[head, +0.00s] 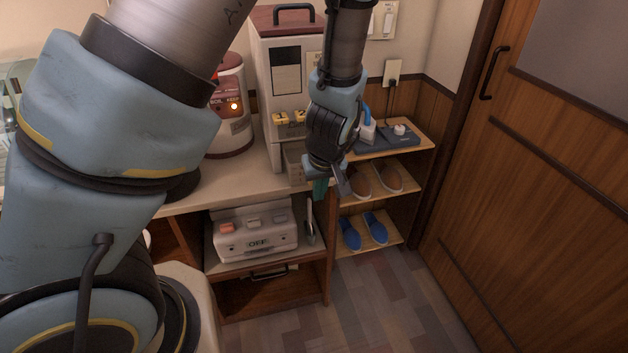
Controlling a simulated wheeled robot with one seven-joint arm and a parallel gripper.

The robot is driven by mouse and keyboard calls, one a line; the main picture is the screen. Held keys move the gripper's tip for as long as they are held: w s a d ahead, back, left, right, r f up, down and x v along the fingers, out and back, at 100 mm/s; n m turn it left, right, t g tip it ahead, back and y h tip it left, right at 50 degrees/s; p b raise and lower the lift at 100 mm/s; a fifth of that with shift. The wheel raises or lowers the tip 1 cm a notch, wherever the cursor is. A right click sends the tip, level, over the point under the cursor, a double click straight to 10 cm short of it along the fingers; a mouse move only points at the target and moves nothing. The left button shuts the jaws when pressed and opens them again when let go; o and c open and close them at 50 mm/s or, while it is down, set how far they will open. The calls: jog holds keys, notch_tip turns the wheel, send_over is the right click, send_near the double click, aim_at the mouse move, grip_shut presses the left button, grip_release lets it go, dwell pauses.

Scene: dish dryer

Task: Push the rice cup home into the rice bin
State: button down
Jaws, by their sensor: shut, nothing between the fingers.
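The rice bin (262,82), a tall pale box with a dark red top and black handle, stands on the counter against the wall. The rice cup (294,164), a small greyish box, shows at the bin's lower front, just left of my gripper. It appears to stick out a little, but my arm covers its right side and I cannot tell how deep it sits. My gripper (338,188) points down in front of the bin's right side, close to the cup. It is shut and empty. I cannot tell whether it touches the cup.
A rounded cooker with a lit orange light (234,106) stands left of the bin. Right are a power strip (388,140) and shelves with brown slippers (391,179) and blue slippers (376,228). The floor in front is clear.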

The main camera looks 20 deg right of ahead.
jog(key=w, duration=0.1)
jog(key=w+p, duration=0.1)
jog(key=w, duration=0.2)
jog(key=shift+d+f+p, duration=0.25)
jog(key=shift+p, duration=0.05)
jog(key=w+b, duration=0.1)
jog(key=w, duration=0.5)
jog(key=shift+w+d, duration=0.35)
jog(key=shift+d, duration=0.05)
